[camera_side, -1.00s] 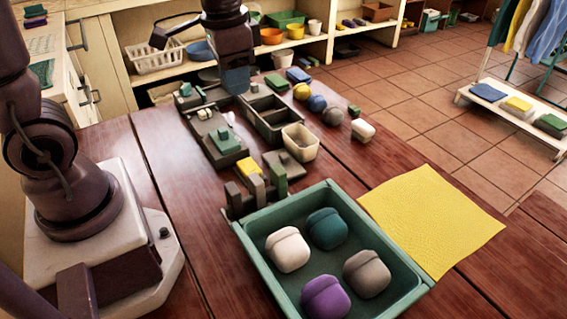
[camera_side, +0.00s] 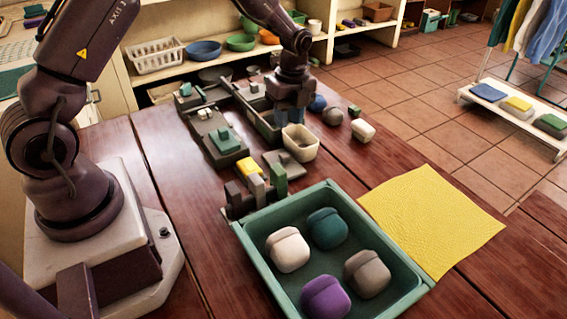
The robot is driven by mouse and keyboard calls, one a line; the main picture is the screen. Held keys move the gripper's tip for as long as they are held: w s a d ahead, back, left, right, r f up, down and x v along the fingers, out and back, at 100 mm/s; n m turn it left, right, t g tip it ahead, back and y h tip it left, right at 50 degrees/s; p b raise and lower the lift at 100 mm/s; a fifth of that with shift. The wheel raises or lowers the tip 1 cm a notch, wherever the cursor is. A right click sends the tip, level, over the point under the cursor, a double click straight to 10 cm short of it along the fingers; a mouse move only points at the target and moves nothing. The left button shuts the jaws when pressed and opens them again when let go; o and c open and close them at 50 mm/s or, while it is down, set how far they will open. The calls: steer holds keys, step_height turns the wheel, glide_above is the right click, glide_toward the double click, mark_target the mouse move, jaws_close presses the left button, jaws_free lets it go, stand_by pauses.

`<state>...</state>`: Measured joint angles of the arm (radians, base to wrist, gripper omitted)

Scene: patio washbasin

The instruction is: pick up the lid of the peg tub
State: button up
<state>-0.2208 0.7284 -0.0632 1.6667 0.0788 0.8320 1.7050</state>
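A small cream tub (camera_side: 301,147), open at the top, stands on the wooden table near the middle; it looks like the peg tub. A flat grey piece with a raised knob (camera_side: 281,163) lies just in front of it and may be its lid, but I cannot be sure. My gripper (camera_side: 291,120) points down just behind the tub, beside the right end of the green divided tray (camera_side: 262,122). Its fingertips are small and partly hidden, so I cannot tell whether they are open or touch anything.
A green tray (camera_side: 255,250) with several rounded lidded pots is in front, beside a yellow cloth (camera_side: 430,218). Upright blocks (camera_side: 257,187) and a grey board with a green piece (camera_side: 225,142) stand left of the tub.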

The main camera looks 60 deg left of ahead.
mark_target(286, 156)
steer(key=f, duration=1)
steer(key=shift+s+d+f, duration=0.2)
steer(key=shift+s+f, duration=0.2)
steer(key=shift+c, duration=0.3)
jaws_close()
